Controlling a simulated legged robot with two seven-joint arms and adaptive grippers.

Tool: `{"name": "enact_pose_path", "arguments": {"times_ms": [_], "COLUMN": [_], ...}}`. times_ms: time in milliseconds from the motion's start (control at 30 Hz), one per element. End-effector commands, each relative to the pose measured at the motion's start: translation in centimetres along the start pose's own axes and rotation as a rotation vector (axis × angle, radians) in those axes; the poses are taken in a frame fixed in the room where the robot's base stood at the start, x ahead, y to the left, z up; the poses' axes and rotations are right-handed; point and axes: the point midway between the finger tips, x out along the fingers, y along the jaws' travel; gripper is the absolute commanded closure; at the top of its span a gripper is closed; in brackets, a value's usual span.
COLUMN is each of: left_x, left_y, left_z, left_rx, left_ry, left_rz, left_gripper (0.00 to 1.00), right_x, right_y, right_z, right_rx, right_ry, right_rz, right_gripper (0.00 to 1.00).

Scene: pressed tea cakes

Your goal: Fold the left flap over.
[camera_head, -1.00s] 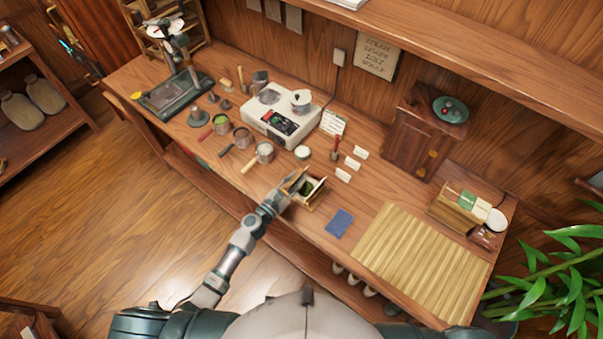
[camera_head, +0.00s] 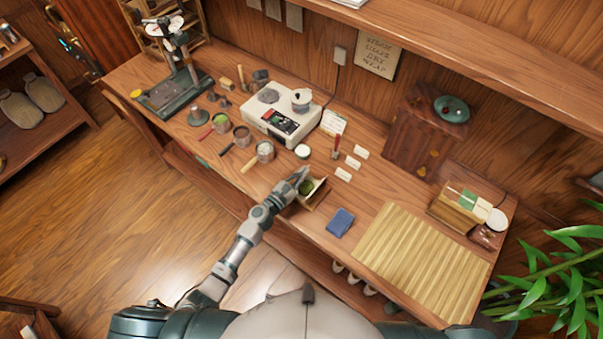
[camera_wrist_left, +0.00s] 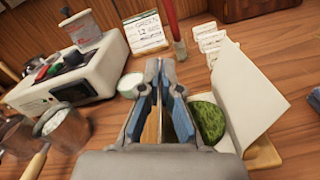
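The small open box (camera_head: 312,199) stands near the table's front edge, with a green tea cake (camera_head: 306,187) inside. In the left wrist view the cake (camera_wrist_left: 207,120) shows just right of my fingers. A pale flap (camera_wrist_left: 252,100) stands up at the cake's right. My left gripper (camera_head: 303,174) is at the box's left side, over its left edge; in the left wrist view its fingers (camera_wrist_left: 160,68) are drawn together, tips almost touching. A brown strip shows between them lower down. The left flap is hidden behind the gripper or cannot be made out. My right gripper is out of view.
A blue cloth (camera_head: 341,222) and a slatted mat (camera_head: 422,265) are to the right.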

Motion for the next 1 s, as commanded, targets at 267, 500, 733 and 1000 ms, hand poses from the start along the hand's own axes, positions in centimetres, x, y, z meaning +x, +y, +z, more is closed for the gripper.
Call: {"name": "enact_pose_path", "arguments": {"times_ms": [267, 500, 733, 1000], "left_x": [-0.3, -0.4, -0.4, -0.4], "left_y": [-0.5, -1.3, -2.2, -2.8], "left_z": [-0.8, -1.2, -1.5, -1.9], "left_rx": [0.054, 0.204, 0.378, 0.535], "left_ry": [0.015, 0.017, 0.017, 0.018], "left_rz": [0.001, -0.001, -0.003, -0.004], "left_gripper": [1.0, 1.0, 1.0, 1.0], "right_x": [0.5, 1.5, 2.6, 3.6], "right_y": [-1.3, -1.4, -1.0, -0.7], "right_z": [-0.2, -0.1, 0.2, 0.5], "right_rx": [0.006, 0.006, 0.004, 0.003], "right_ry": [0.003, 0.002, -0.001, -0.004], "right_rz": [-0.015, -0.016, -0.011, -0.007], "right_gripper": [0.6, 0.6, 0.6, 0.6]}}
